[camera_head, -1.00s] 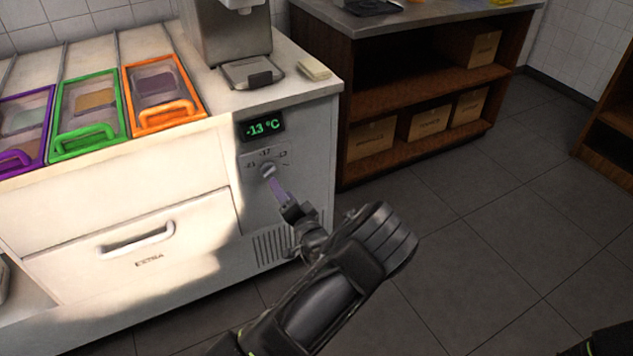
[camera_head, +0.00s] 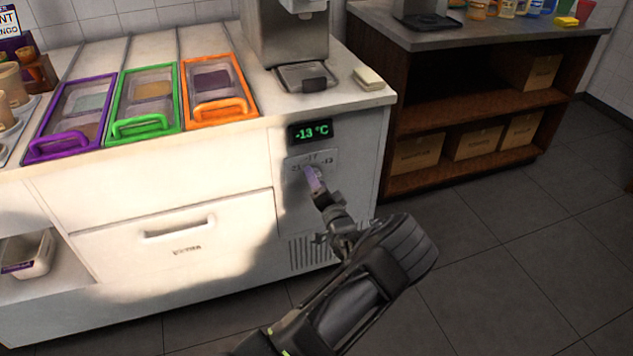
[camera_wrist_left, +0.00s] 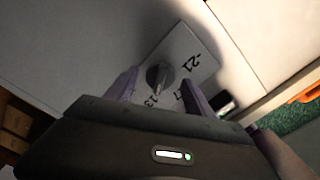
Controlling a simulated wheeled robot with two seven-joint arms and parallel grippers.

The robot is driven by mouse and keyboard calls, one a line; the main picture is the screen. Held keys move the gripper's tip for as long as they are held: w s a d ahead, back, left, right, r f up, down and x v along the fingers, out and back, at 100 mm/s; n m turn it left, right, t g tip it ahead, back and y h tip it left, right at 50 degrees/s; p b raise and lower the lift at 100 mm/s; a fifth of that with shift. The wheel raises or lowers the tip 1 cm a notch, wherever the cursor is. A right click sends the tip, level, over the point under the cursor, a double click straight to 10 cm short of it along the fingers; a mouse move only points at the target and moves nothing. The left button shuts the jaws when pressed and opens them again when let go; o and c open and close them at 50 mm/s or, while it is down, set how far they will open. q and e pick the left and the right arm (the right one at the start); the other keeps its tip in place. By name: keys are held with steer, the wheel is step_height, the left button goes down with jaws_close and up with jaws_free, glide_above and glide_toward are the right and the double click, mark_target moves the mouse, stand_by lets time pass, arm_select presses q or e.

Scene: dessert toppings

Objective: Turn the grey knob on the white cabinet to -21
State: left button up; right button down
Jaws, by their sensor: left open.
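The grey knob (camera_wrist_left: 160,78) sits on a pale dial plate marked -21, -17 and -13, in the left wrist view. Its ridge appears to point towards -13. The white cabinet (camera_head: 100,203) carries the dial under a display (camera_head: 310,132) that reads -13 °C in green. My left gripper (camera_head: 313,178) is at the dial, and its purple fingers hide much of the knob in the head view. In the left wrist view the gripper (camera_wrist_left: 160,77) is open, with one finger on each side of the knob and gaps visible. My right gripper is out of view.
A drawer handle (camera_head: 180,228) juts out left of the dial. Purple, green (camera_head: 145,127) and orange (camera_head: 222,110) framed lids and a dispenser (camera_head: 285,35) are on top. A wooden shelf unit (camera_head: 480,107) with boxes stands right. Open floor lies in front.

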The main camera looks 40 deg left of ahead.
arm_select(q)
steer(key=shift+w+a, duration=0.15)
steer(key=shift+a, duration=0.05)
jaws_close()
stand_by(0.6)
